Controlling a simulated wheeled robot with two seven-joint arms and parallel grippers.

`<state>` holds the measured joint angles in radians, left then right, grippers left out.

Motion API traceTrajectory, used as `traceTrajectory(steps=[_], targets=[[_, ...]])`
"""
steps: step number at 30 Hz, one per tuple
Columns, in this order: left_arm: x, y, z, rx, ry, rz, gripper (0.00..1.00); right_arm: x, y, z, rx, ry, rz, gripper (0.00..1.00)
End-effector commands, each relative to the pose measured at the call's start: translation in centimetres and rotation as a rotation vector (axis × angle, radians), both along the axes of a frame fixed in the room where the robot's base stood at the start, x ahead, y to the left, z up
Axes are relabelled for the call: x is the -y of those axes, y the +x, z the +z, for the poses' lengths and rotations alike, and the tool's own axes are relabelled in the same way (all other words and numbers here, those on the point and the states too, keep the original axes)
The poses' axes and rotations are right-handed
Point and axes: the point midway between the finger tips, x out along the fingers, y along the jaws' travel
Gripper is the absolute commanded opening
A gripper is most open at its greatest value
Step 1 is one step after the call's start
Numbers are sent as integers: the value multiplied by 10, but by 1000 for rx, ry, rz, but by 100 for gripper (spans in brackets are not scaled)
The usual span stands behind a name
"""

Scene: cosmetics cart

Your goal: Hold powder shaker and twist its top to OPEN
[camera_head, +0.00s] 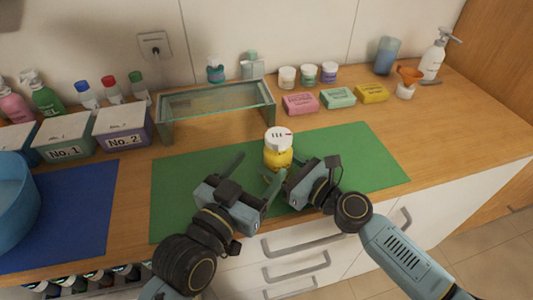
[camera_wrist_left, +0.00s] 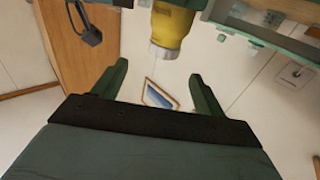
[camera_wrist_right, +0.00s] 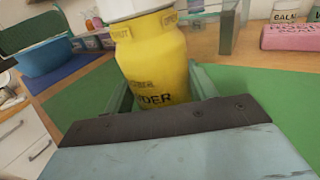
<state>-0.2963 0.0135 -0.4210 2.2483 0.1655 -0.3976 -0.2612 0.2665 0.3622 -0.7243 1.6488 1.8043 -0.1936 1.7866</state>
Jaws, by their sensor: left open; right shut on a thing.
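The powder shaker (camera_head: 278,157) has a yellow body and a white top (camera_head: 278,136). It stands upright over the green mat (camera_head: 345,150); I cannot tell whether it touches the mat. My right gripper (camera_head: 286,178) is shut on the yellow body, as the right wrist view also shows the shaker (camera_wrist_right: 158,72) between its fingers. "OPEN" and "SHUT" marks show near its neck. My left gripper (camera_head: 248,180) is open and empty to the left of the shaker. In the left wrist view the shaker (camera_wrist_left: 172,25) appears beyond the open fingers (camera_wrist_left: 156,88).
A glass-topped stand (camera_head: 215,100) is behind the mat. Boxes No. 1 (camera_head: 65,150) and No. 2 (camera_head: 124,138) are at left, with a blue bowl (camera_head: 18,205). Soap boxes (camera_head: 338,97), jars and a pump bottle (camera_head: 434,58) stand at the back right. The mat's right side is clear.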

Motion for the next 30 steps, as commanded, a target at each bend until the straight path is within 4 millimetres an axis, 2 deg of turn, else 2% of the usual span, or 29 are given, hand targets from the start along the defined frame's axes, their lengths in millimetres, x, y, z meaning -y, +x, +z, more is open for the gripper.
traceTrajectory(steps=[8, 15, 22, 26, 30], targets=[[2, 8, 0, 40, 2, -206, 72, 0, 0, 0, 0, 0, 0, 32], [-16, 20, -3, 14, 9, -325, 72, 0, 0, 0, 0, 0, 0, 32], [-29, 28, -3, -10, 11, -356, 72, 0, 0, 0, 0, 0, 0, 32], [-25, 35, -3, -11, 8, -357, 72, 0, 0, 0, 0, 0, 0, 32], [-9, 48, -2, -10, 6, -358, 72, 0, 0, 0, 0, 0, 0, 32]])
